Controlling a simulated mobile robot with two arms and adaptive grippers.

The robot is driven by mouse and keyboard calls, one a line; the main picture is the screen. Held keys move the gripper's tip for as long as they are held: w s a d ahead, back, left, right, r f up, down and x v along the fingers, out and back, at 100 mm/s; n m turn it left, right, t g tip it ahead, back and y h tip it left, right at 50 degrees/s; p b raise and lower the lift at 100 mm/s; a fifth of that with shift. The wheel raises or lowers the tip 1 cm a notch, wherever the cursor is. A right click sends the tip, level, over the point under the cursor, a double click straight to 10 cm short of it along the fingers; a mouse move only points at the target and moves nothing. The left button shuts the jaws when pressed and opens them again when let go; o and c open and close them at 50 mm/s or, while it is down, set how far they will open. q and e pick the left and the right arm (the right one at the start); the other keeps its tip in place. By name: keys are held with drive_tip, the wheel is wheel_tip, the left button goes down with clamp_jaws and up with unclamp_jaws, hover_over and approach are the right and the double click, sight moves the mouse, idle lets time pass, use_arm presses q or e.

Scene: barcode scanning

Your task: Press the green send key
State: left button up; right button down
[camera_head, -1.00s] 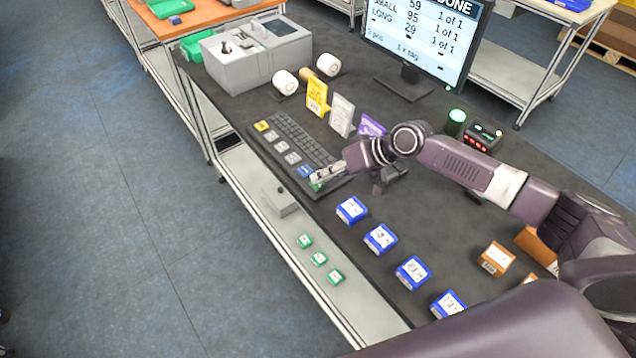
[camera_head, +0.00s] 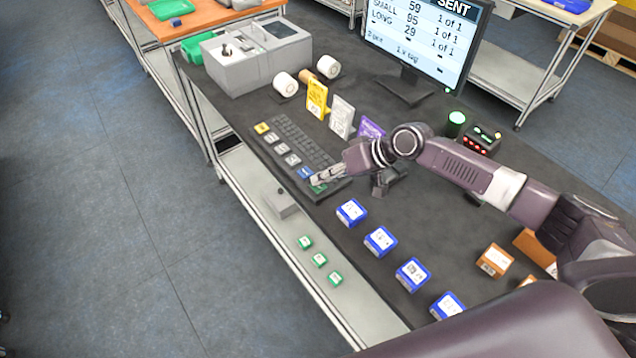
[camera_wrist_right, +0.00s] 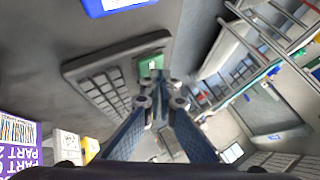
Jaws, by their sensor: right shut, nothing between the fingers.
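The dark keyboard (camera_head: 291,148) lies near the left edge of the black table, with yellow, white and blue keys along its near side. The green key (camera_head: 317,188) is at its near end, partly hidden by my gripper. My right gripper (camera_head: 318,180) is shut and empty, its tips right at the green key. In the right wrist view the green key (camera_wrist_right: 151,64) shows just beyond the closed fingertips (camera_wrist_right: 160,88); I cannot tell whether they touch. The monitor (camera_head: 428,40) reads SENT at the top. My left gripper is not in view.
Several blue boxes (camera_head: 380,241) stand in a row along the near table edge. Small green boxes (camera_head: 320,260) sit on the pale ledge. Yellow (camera_head: 316,99), white and purple cards stand behind the keyboard. A grey machine (camera_head: 256,52) and white rolls are farther back.

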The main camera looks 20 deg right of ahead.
sight(321, 186)
drive_tip(key=shift+r, duration=0.45)
drive_tip(key=shift+r, duration=0.1)
wheel_tip(321, 186, up, 5)
drive_tip(key=p, duration=0.5)
idle(0.7)
